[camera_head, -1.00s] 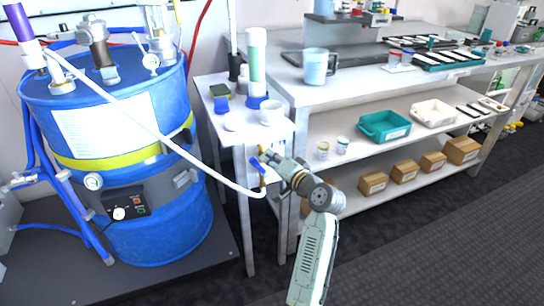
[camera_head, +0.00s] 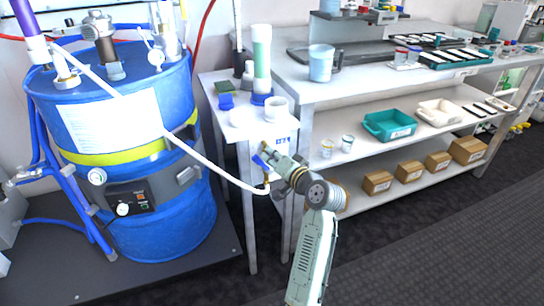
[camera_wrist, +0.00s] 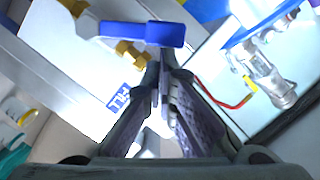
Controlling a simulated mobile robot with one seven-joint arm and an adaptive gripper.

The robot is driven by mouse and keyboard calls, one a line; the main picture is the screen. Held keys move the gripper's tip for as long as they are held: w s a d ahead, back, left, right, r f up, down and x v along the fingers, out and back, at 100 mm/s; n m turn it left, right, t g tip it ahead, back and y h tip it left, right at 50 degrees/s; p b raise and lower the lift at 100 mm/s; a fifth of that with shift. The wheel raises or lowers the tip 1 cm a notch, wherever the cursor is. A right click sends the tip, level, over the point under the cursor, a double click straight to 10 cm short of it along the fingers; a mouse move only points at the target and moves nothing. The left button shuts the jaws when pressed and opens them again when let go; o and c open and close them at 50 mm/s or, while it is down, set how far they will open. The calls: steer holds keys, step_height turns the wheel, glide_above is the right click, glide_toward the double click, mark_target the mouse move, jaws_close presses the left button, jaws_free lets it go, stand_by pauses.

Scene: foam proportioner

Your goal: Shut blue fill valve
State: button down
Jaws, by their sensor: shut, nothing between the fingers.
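The blue fill valve has a blue lever (camera_wrist: 140,32) on brass fittings (camera_wrist: 130,52), beside a FILL label (camera_wrist: 118,98) in the wrist view. In the head view its lever (camera_head: 260,162) shows at the front of the small white stand, partly hidden by my gripper. My gripper (camera_head: 269,153) is at the valve. In the wrist view the fingertips (camera_wrist: 167,58) are together and empty, close to the lever's broad end. I cannot tell whether they touch it. The lever runs sideways across the picture.
A blue drum (camera_head: 135,205) stands left of the valve. A white hose (camera_head: 215,170) runs from the drum top down to the valve. A shelved bench (camera_head: 340,95) is on the right. Open floor (camera_head: 440,240) lies at the lower right.

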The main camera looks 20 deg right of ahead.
mark_target(258, 160)
steer(key=a+n+b, duration=0.1)
steer(key=n, duration=0.1)
steer(key=a+f+n+h+b, duration=0.1)
steer(key=a, duration=0.1)
steer(key=shift+a+f+n+g, duration=0.1)
steer(key=shift+f+n+g, duration=0.05)
steer(key=shift+n+g, duration=0.2)
steer(key=shift+s+a+f+n+h+b, duration=0.1)
steer(key=shift+a+f+n+h+b, duration=0.5)
steer(key=shift+n+b, duration=0.45)
steer(key=shift+a+f+n+h+b, duration=0.4)
steer(key=shift+a+f+n+b, duration=0.25)
steer(key=shift+n, duration=0.55)
steer(key=shift+r, duration=0.2)
